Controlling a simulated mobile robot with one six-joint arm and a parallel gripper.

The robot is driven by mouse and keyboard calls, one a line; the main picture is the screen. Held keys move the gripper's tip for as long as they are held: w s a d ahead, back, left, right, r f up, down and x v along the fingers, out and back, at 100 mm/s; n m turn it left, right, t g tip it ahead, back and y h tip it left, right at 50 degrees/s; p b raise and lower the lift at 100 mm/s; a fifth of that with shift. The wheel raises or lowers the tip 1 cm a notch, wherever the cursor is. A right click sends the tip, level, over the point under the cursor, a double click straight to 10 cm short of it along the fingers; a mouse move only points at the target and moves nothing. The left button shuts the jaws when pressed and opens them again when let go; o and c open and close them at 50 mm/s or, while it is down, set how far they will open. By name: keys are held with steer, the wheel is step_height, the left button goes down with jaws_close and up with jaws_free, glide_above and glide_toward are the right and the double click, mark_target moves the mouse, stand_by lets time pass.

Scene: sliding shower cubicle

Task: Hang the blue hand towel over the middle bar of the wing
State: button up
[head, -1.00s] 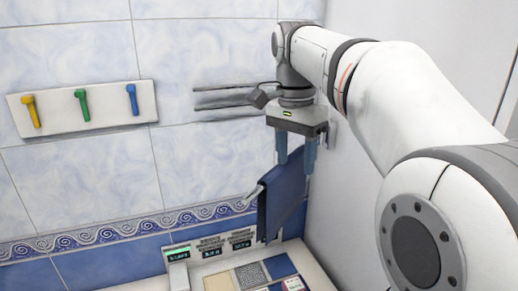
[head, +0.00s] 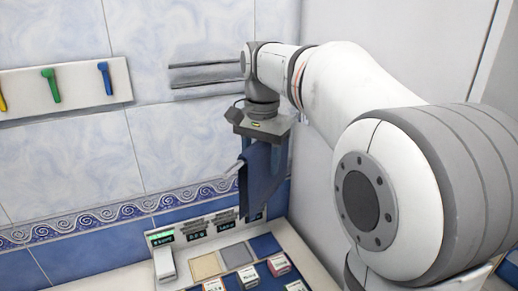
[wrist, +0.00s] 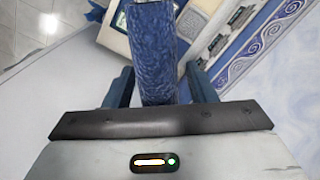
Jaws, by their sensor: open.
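The blue hand towel (head: 258,188) hangs folded over a low bar (head: 236,167), whose pale end sticks out to the left of it. My gripper (head: 266,158) points down over the towel's top. In the wrist view the towel (wrist: 152,50) runs between the two fingers of my gripper (wrist: 160,85), with a gap on each side, so the jaws are open around it. Two grey bars (head: 205,75) of a rail stand higher up, left of my wrist. My arm and gripper hide where the bars join the wall.
A white board with coloured hooks (head: 70,88) is on the tiled wall at left. Below the towel is a white counter (head: 215,238) with coloured squares, small boxes and displays. A plain white wall (head: 345,40) is close on the right.

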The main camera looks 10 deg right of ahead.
steer(key=shift+c, duration=0.3)
jaws_close()
step_height(320, 180, up, 9)
steer(key=p, duration=0.8)
steer(key=shift+f, duration=0.1)
step_height(320, 180, up, 11)
stand_by(1.2)
